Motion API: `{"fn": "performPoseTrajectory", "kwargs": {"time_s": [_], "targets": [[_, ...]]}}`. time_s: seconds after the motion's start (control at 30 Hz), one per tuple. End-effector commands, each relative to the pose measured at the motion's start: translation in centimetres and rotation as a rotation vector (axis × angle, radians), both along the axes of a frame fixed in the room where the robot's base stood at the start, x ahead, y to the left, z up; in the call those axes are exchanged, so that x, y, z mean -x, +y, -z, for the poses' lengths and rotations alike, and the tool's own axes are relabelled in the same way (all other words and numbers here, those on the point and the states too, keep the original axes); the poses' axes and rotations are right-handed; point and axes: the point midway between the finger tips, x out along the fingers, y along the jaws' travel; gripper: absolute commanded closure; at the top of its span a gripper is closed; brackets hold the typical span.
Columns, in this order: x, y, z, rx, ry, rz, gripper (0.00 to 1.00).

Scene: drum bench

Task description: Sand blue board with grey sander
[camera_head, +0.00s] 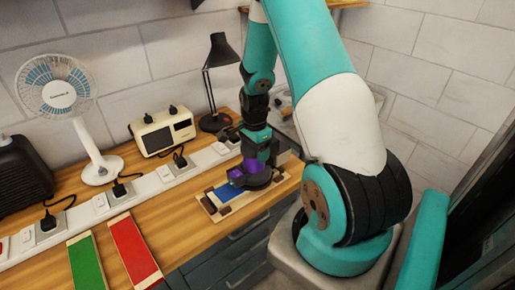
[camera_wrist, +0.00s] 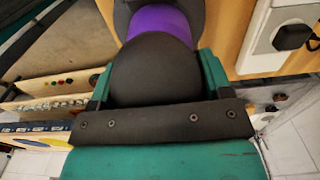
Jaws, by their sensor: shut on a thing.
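The blue board (camera_head: 219,193) lies on the wooden bench in the head view, in a pale frame with brown blocks at its corners. The sander (camera_head: 252,176), dark grey with a purple band, is over the right part of the board and hides it. It seems to rest on the board, but contact is hard to tell. My gripper (camera_head: 257,150) is shut on the sander from above. In the wrist view the sander's dark rounded body (camera_wrist: 153,68) sits between the green fingers of my gripper (camera_wrist: 156,80). The board cannot be made out there.
A red board (camera_head: 134,250) and a green board (camera_head: 86,263) lie at the front left. A white socket strip (camera_head: 150,184) with black plugs runs behind them. A fan (camera_head: 60,92), a cream radio (camera_head: 163,132) and a black lamp (camera_head: 217,82) stand behind the strip.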

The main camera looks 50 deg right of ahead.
Motion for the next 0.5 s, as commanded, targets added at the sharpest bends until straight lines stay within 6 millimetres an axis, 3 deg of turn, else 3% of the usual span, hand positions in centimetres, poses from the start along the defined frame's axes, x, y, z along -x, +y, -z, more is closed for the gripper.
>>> {"fn": "performPoseTrajectory", "kwargs": {"time_s": [0.5], "targets": [[-0.3, 1.2, -0.1, -0.003, -0.002, -0.002, 0.61]]}}
